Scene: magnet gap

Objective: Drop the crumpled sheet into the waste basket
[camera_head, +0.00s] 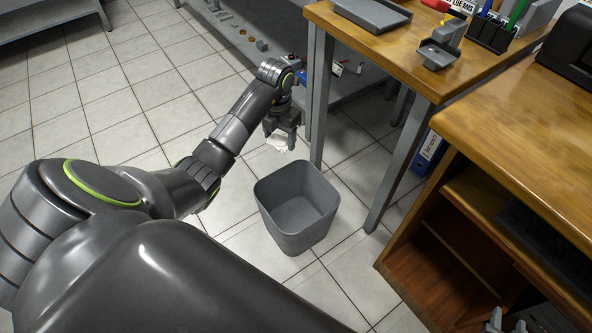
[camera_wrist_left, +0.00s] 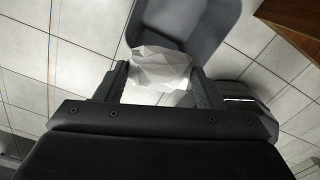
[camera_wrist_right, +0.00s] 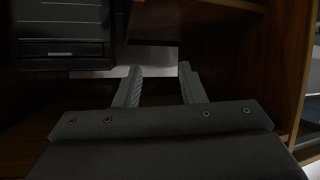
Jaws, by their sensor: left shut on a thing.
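The crumpled sheet (camera_head: 278,143) is a white paper ball held at the tips of my left gripper (camera_head: 282,133), which is shut on it. The sheet also shows between the fingers in the left wrist view (camera_wrist_left: 160,68). The waste basket (camera_head: 297,212) is grey, open-topped and empty as far as I can see, standing upright on the tiled floor. In the head view the sheet appears just beyond the basket's far rim, apart from it. My right gripper (camera_wrist_right: 158,88) has its fingers apart and nothing between them, near the wooden shelving; it shows at the lower right of the head view.
A wooden desk (camera_head: 460,85) on grey legs stands right of the basket, with one leg close to my left gripper. A wooden shelf unit (camera_head: 545,125) is at right. A blue binder (camera_head: 428,152) stands beneath the desk. Tiled floor is clear left of the basket.

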